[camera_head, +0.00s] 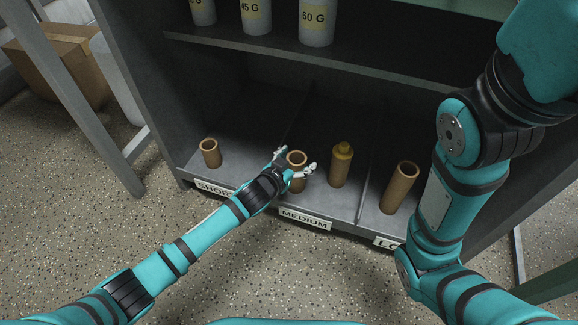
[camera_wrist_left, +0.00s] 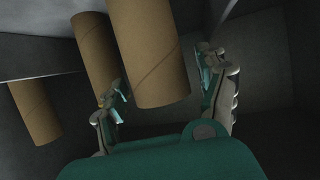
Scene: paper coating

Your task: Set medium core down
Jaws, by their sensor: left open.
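A brown cardboard core (camera_head: 298,184) stands upright in the compartment labelled MEDIUM (camera_head: 305,219). My left gripper (camera_head: 296,160) is open, with one finger on each side of this core. In the left wrist view the core (camera_wrist_left: 150,60) fills the space between the spread fingers (camera_wrist_left: 166,92); contact cannot be told. A capped brown core-like piece (camera_head: 341,167) stands to its right in the same compartment. A short core (camera_head: 210,153) stands in the left compartment labelled SHORT (camera_head: 215,189). A longer core (camera_head: 399,188) stands in the right compartment. My right gripper is out of view.
A thin divider (camera_head: 366,191) separates the medium and right compartments. An upper shelf (camera_head: 290,55) with several white labelled cylinders (camera_head: 318,20) hangs above. A cardboard box (camera_head: 60,60) and a grey table leg (camera_head: 75,95) are at left. My right arm covers the right side.

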